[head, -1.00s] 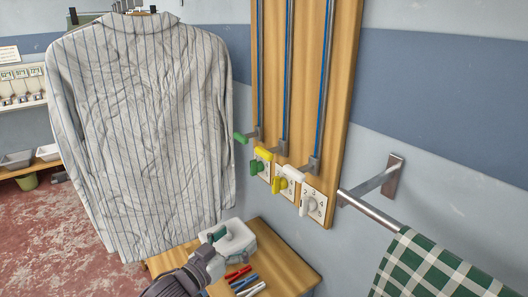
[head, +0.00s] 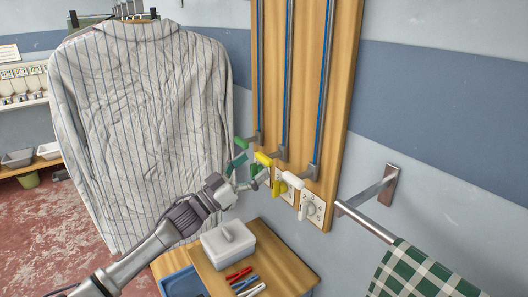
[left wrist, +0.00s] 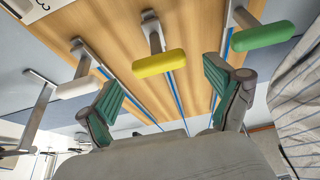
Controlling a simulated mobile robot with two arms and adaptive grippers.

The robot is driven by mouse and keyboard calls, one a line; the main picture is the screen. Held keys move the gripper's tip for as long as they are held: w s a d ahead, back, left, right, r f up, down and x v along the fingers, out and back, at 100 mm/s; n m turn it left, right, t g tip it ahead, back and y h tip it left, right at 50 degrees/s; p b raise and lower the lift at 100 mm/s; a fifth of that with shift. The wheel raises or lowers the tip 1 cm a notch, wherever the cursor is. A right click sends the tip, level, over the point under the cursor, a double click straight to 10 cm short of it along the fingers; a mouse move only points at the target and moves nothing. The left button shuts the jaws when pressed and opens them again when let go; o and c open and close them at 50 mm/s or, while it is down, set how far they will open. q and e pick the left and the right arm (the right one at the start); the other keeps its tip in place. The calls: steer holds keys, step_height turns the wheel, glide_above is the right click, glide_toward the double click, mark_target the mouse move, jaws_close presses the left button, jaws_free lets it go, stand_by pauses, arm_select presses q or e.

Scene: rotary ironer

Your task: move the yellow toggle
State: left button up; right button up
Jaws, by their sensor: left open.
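A yellow toggle handle (head: 264,159) sticks out from a lever on the wooden board (head: 342,60), between a green handle (head: 241,143) and a white handle (head: 293,180). In the left wrist view the yellow handle (left wrist: 159,63) lies ahead of the gap between my fingers, apart from them. A yellow knob (head: 279,189) sits on a numbered plate below the levers. My left gripper (head: 250,169) is open and empty in front of the handles; its green pads also show in the left wrist view (left wrist: 163,92). It partly hides the green knob. My right gripper is not in view.
A striped shirt (head: 145,120) hangs close on the left. A rail (head: 365,223) with a checked cloth (head: 425,270) is on the right.

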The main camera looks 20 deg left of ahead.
mark_target(261, 160)
arm_select(q)
steer(key=shift+p+x, duration=0.35)
steer(key=shift+x, duration=1.6)
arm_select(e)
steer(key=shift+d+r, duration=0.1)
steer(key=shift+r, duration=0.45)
